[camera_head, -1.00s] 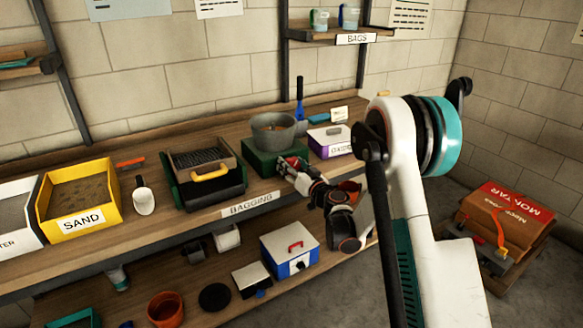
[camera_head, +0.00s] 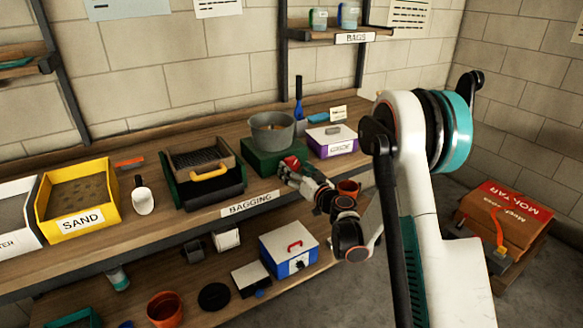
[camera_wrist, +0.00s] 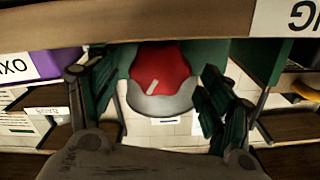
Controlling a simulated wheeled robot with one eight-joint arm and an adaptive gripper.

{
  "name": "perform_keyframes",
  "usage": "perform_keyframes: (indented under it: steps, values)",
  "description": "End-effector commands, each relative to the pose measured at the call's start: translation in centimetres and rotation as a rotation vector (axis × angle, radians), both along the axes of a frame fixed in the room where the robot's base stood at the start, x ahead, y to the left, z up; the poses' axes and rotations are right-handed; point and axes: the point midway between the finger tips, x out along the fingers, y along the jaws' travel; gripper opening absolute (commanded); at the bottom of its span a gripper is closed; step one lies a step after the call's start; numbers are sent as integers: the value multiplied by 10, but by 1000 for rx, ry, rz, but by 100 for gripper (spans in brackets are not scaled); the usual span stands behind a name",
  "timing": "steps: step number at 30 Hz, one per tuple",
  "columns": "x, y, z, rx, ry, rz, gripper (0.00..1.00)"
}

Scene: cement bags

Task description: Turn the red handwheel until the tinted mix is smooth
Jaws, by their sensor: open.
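The red handwheel (camera_head: 291,162) sits on the front right of the green mixer base (camera_head: 262,166). Above it is the grey bowl (camera_head: 272,134); some brownish mix (camera_head: 271,126) shows inside, too small to judge its smoothness. In the wrist view the handwheel (camera_wrist: 158,66) fills the upper middle, with a pale mark on it and a grey rounded shape below. My gripper (camera_head: 290,175) is at the front of the handwheel. In the wrist view its open, dark fingers (camera_wrist: 163,98) stand on either side of the wheel. I cannot tell whether they touch it.
Left are a black tray with a yellow handle (camera_head: 209,173), a scoop (camera_head: 143,196) and the yellow sand bin (camera_head: 78,203). The lower shelf holds a blue-and-white box (camera_head: 289,250).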

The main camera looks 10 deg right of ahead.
Motion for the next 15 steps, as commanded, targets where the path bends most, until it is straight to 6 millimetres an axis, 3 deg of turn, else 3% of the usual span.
perform_keyframes:
  steps: [9, 15]
  values:
    - [-61, -21, 0, 0, 1, -2, 73]
    - [-80, -27, 0, 0, 0, -1, 73]
